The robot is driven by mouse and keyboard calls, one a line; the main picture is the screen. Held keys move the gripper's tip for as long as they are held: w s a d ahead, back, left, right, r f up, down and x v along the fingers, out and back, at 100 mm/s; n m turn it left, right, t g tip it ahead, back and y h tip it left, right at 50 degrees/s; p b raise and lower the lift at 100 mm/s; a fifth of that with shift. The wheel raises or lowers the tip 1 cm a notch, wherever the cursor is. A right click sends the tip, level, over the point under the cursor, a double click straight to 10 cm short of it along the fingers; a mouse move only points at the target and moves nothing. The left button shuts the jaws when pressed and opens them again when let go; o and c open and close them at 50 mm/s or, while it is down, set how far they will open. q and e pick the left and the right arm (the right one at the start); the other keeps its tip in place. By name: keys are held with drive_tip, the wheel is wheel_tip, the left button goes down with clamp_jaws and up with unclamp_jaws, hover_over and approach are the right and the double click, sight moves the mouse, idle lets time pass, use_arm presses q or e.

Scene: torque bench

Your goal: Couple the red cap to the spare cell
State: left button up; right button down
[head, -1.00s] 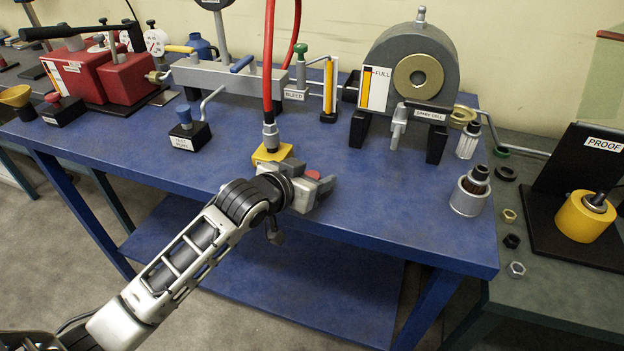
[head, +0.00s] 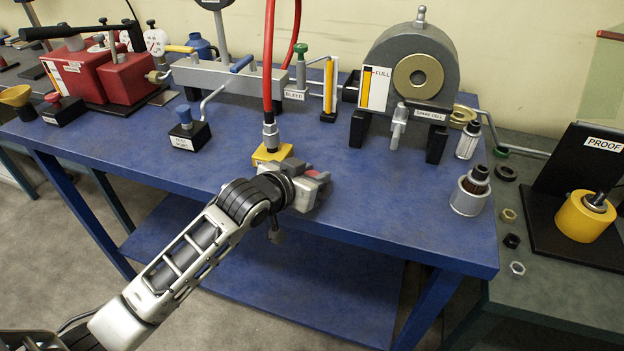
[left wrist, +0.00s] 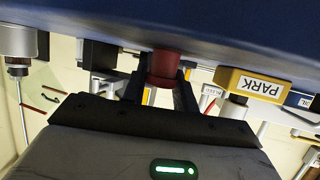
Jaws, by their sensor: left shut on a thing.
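The red cap (head: 312,173) is near the front edge of the blue bench; it also shows in the left wrist view (left wrist: 165,66) as a dark red cylinder between the two fingers. My left gripper (head: 318,181) is shut on it, a finger on either side, and partly hides it in the head view. I cannot tell whether the cap touches the bench top. The spare cell (head: 420,62) is a grey drum with a gold ring on black feet, behind and to the right of the gripper. A grey fitting (head: 399,121) hangs at its front beside its label. My right gripper is out of view.
A yellow PARK block (head: 271,154) with a red hose (head: 268,65) rising from it stands just behind the gripper. The blue bench top (head: 380,190) between gripper and jars is clear.

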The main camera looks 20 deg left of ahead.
use_arm(q)
drive_tip(key=shift+r, duration=0.1)
wheel_tip(320, 180, up, 3)
drive_tip(key=p, duration=0.3)
drive_tip(key=shift+r, duration=0.9)
